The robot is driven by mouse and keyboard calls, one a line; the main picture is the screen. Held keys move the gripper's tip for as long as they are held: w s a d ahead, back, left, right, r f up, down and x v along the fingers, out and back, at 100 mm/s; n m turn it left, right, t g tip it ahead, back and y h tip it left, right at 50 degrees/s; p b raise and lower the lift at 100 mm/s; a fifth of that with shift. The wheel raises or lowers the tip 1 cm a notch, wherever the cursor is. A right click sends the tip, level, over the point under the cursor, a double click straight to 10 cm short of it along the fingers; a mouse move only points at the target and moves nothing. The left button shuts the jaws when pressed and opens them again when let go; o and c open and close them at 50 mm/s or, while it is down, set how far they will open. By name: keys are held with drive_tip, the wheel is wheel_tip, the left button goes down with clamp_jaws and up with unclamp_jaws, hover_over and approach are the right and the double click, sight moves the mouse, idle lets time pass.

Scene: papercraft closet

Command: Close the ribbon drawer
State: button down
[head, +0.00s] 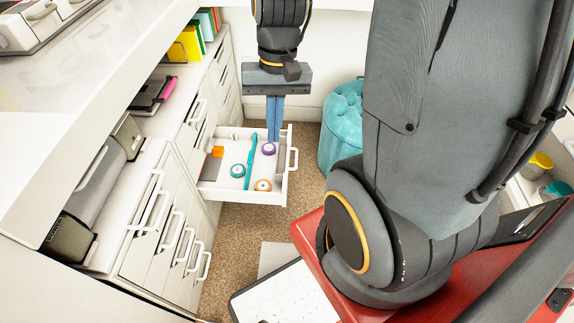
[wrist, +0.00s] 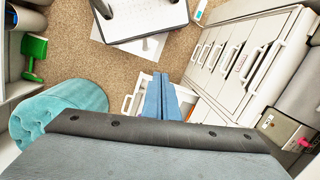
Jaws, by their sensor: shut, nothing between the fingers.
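The ribbon drawer (head: 245,199) is pulled out of the white cabinet in the head view. Its white front with a bar handle (head: 293,160) faces right. Inside lie a teal roll (head: 237,171), a purple roll (head: 268,148), an orange roll (head: 263,185), a long teal stick (head: 251,160) and an orange piece. My gripper (head: 272,138) points down over the drawer's far right part, its blue fingers shut and empty. I cannot tell whether the tips touch the drawer. In the wrist view, the fingers (wrist: 160,78) hide much of the drawer (wrist: 130,90).
Several closed drawers with bar handles (head: 178,243) line the left cabinet. A teal tufted stool (head: 342,125) stands right of the open drawer. Carpet (head: 305,178) shows between drawer and stool.

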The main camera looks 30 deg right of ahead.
drive_tip(key=w+d+f+m+t+y+b, duration=0.15)
drive_tip(key=w+d+f+m+b, duration=0.35)
drive_tip(key=f, duration=0.6)
drive_tip(key=w+d+f+m+y+b, duration=0.3)
drive_tip(key=d+f+m+b, duration=0.35)
drive_tip(key=f, duration=0.35)
drive_tip(key=m+t+y+b, duration=0.1)
drive_tip(key=m+t+b, duration=0.45)
drive_tip(key=m, duration=0.35)
approach(287, 165)
drive_tip(key=s+d+r+g, duration=0.1)
drive_tip(key=s+r, duration=0.2)
drive_tip(key=r, duration=0.1)
drive_tip(key=b+x, duration=0.1)
drive_tip(key=x, duration=0.3)
drive_tip(key=r+b+x, duration=0.1)
drive_tip(key=x, duration=0.3)
drive_tip(key=a+b+x, duration=0.1)
drive_tip(key=x, duration=0.3)
drive_tip(key=shift+w+r, duration=0.2)
drive_tip(key=shift+w, duration=0.15)
drive_tip(key=shift+w+a, duration=0.25)
drive_tip(key=shift+a, duration=0.2)
